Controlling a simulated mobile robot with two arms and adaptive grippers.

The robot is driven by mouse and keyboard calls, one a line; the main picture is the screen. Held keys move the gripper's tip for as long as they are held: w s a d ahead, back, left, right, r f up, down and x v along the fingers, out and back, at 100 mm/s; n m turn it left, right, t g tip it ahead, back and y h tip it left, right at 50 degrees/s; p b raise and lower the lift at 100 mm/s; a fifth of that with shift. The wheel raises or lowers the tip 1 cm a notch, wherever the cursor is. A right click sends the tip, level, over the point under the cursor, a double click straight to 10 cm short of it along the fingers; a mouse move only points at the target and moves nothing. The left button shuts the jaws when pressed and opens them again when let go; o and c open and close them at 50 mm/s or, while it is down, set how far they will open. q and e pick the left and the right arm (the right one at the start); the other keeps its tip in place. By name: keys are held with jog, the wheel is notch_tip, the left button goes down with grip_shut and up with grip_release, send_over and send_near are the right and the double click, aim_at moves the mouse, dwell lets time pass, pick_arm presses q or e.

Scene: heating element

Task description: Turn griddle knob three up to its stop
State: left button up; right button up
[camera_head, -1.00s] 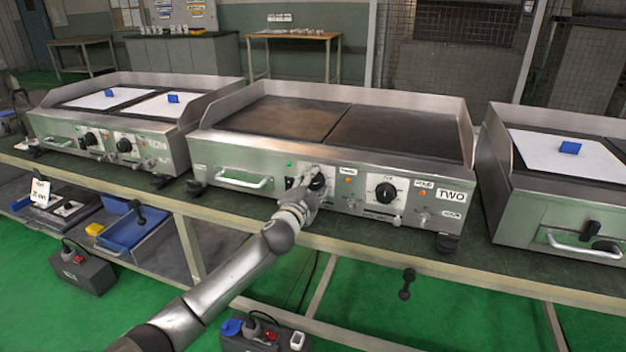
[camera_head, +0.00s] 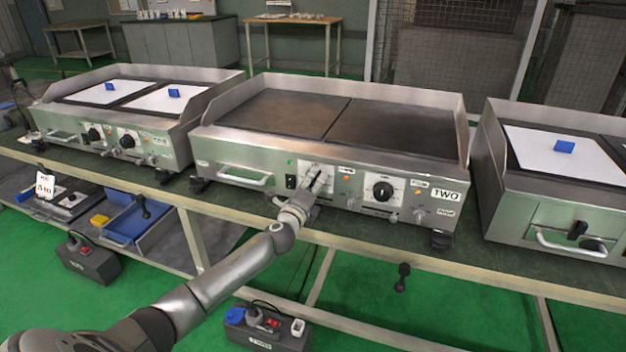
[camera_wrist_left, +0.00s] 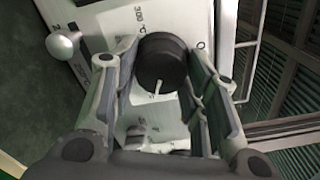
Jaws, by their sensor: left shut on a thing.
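The griddle marked TWO (camera_head: 240,146) stands in the middle of the bench, with two black knobs on its front panel. My left gripper (camera_head: 318,182) is at the left one of these knobs, which its fingers mostly hide in the head view. In the left wrist view the black round knob (camera_wrist_left: 162,62) sits between the two fingers of my left gripper (camera_wrist_left: 165,85), which is shut on it. A white pointer line shows on the knob's lower part, and the dial is marked 300 °C. The right knob (camera_head: 383,191) is free. My right gripper is not in view.
Griddles with white sheets and blue blocks stand at left (camera_head: 170,146) and right (camera_head: 510,190). A front handle (camera_head: 246,178), small lamps and small metal knobs are near the gripped knob. Blue bins (camera_head: 132,222) sit on the lower shelf.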

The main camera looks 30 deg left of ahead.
pick_arm(q)
jog(key=m+p, duration=0.3)
jog(key=m, duration=0.6)
jog(key=shift+a+f+p, duration=0.1)
jog(key=shift+f+p, duration=0.05)
jog(key=shift+p, duration=0.15)
jog(key=shift+s+f+m+p, duration=0.1)
jog(key=shift+m+p, duration=0.2)
jog(key=shift+m, duration=0.7)
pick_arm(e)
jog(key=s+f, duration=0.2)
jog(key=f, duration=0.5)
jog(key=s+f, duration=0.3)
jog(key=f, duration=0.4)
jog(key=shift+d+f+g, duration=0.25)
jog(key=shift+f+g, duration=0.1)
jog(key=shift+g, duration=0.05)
pick_arm(q)
jog(key=o, duration=1)
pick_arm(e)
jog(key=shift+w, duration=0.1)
pick_arm(q)
jog(key=v, duration=1.2)
jog(key=shift+a, duration=0.1)
